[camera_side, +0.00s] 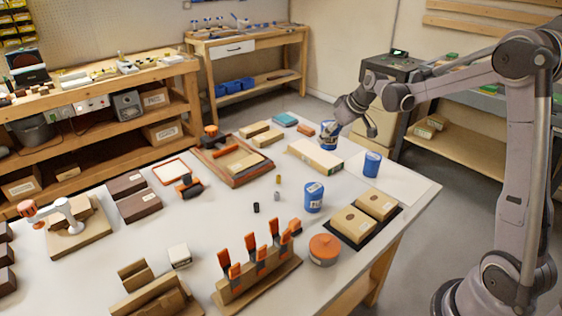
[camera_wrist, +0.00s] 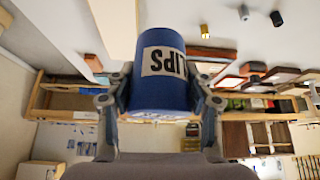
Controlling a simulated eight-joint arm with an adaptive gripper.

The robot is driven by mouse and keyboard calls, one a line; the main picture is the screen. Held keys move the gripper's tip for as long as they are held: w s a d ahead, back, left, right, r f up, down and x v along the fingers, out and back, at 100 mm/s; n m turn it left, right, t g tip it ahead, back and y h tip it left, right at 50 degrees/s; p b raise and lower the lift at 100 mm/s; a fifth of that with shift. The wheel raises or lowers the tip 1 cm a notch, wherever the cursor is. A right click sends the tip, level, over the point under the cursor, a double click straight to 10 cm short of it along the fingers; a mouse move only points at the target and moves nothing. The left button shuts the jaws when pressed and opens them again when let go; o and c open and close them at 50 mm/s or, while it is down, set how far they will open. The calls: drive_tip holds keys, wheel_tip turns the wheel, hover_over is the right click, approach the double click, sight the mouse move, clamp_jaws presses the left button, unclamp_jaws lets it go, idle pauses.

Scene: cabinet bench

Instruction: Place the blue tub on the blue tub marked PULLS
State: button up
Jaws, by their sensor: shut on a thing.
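My gripper (camera_side: 350,122) is shut on a blue tub (camera_side: 329,136) and holds it above the far right part of the bench. In the wrist view the tub (camera_wrist: 158,75) sits between both fingers of my gripper (camera_wrist: 160,97), tilted in the picture. Its white label shows letters that seem to read "LIPS", partly turned out of sight. A second blue tub (camera_side: 313,197) with a white label stands upright near the middle right. A third blue tub (camera_side: 372,164) stands upright on a white sheet, right of the held one. I cannot read PULLS on either standing tub.
A long pale box (camera_side: 315,158) lies just below the held tub in the side view. Two tan boxes on a dark tray (camera_side: 364,242) and a round orange-lidded container (camera_side: 323,249) are nearer. A wooden tray (camera_side: 233,160) lies left. The white sheet (camera_side: 400,188) has bare room.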

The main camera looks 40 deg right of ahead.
drive_tip(key=s+d+r+m+h, duration=0.1)
drive_tip(key=s+d+r+m, duration=0.1)
drive_tip(key=s+d, duration=0.75)
drive_tip(key=s+d+r+m+h, duration=0.1)
drive_tip(key=s+d+r+m, duration=0.1)
drive_tip(key=s+d, duration=0.75)
hover_over(374, 156)
wheel_tip(374, 156, down, 7)
drive_tip(key=shift+w+r, duration=0.1)
drive_tip(key=shift+r, duration=0.05)
drive_tip(key=shift+f, duration=2)
drive_tip(key=shift+f, duration=0.15)
drive_tip(key=o, duration=1.3)
